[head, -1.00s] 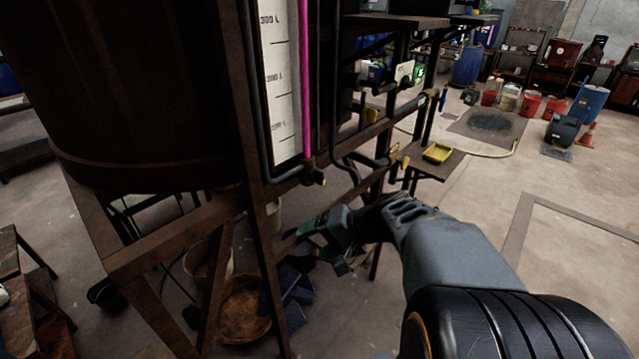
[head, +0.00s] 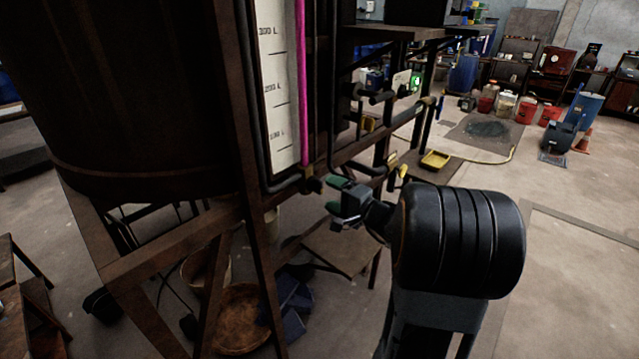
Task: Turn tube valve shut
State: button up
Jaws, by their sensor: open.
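The level tube (head: 302,85) is a clear upright tube with magenta liquid, mounted beside a white scale (head: 278,90) on the dark vat's frame. The tube valve (head: 312,184) is a small dark fitting at the foot of the tube. My gripper (head: 334,194) is just right of the valve in the picture, with its green-tipped fingers apart and pointing left towards it. It holds nothing. I cannot tell whether a finger touches the valve. The valve's handle is too dark and small to make out its position.
The large dark vat (head: 125,90) stands on a rusty frame (head: 165,240) at left. Pipes with yellow-handled valves (head: 403,171) run just behind my gripper. A yellow tray (head: 435,160) sits on a low shelf. A brown basin (head: 240,315) lies under the frame. Floor at right is open.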

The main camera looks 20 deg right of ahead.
aim_at(322, 189)
jog(key=shift+p+x, duration=0.55)
jog(key=shift+x, duration=2)
jog(key=shift+c, duration=0.3)
jog(key=c, duration=0.9)
jog(key=shift+o, duration=0.2)
